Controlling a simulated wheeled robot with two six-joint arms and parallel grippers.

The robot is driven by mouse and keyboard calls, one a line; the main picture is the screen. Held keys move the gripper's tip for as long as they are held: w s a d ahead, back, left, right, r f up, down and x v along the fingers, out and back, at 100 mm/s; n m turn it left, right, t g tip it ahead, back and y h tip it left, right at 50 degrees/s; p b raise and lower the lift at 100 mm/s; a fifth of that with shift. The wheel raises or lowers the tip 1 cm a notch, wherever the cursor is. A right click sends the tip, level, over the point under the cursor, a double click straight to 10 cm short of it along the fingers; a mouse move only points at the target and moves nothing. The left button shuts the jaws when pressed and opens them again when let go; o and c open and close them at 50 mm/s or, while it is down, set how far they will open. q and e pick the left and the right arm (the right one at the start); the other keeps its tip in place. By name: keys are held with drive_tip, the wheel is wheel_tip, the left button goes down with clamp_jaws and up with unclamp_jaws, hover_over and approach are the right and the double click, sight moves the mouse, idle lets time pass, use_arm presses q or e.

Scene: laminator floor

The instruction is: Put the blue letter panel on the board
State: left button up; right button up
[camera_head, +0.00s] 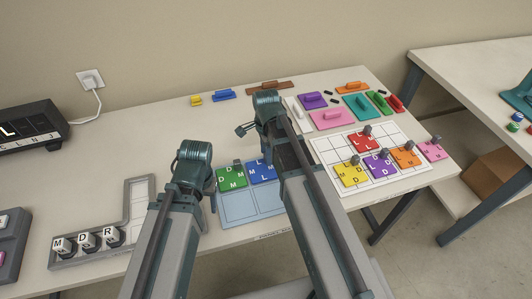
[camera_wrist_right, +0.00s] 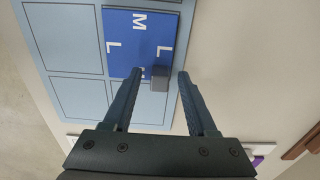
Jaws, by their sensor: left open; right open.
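The blue letter panel (camera_head: 262,171) lies on a light blue tray (camera_head: 250,208), right of a green letter panel (camera_head: 231,178). It also shows in the right wrist view (camera_wrist_right: 125,35), with a grey knob (camera_wrist_right: 160,78) at its edge. My right gripper (camera_wrist_right: 160,75) is open, its fingertips on either side of the knob with gaps visible; I cannot tell how far above the panel they are. My right arm covers part of the blue panel in the head view. My left gripper (camera_head: 205,185) is left of the green panel, fingers mostly hidden. The white grid board (camera_head: 330,152) is on the right.
Red (camera_head: 363,143), yellow (camera_head: 350,175), purple (camera_head: 381,166) and orange (camera_head: 404,156) panels sit on the board. A pink panel (camera_head: 432,150) is at its right edge. Handled coloured blocks lie behind. A grey L-shaped tray (camera_head: 138,215) holds letter cubes at left.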

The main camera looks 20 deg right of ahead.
use_arm(q)
drive_tip(key=shift+r, duration=0.15)
use_arm(e)
drive_tip(key=shift+r, duration=0.15)
wheel_tip(320, 180, up, 12)
drive_tip(key=p, duration=1.2)
use_arm(q)
wheel_tip(320, 180, up, 12)
use_arm(e)
drive_tip(key=s+a+n, duration=0.5)
drive_tip(key=s+n, duration=0.2)
drive_tip(key=n, duration=0.3)
drive_tip(key=s+a+n+h, duration=0.1)
drive_tip(key=s+a+n, duration=0.4)
drive_tip(key=n, duration=0.6)
drive_tip(key=shift+s+a, duration=0.25)
drive_tip(key=shift+s, duration=0.9)
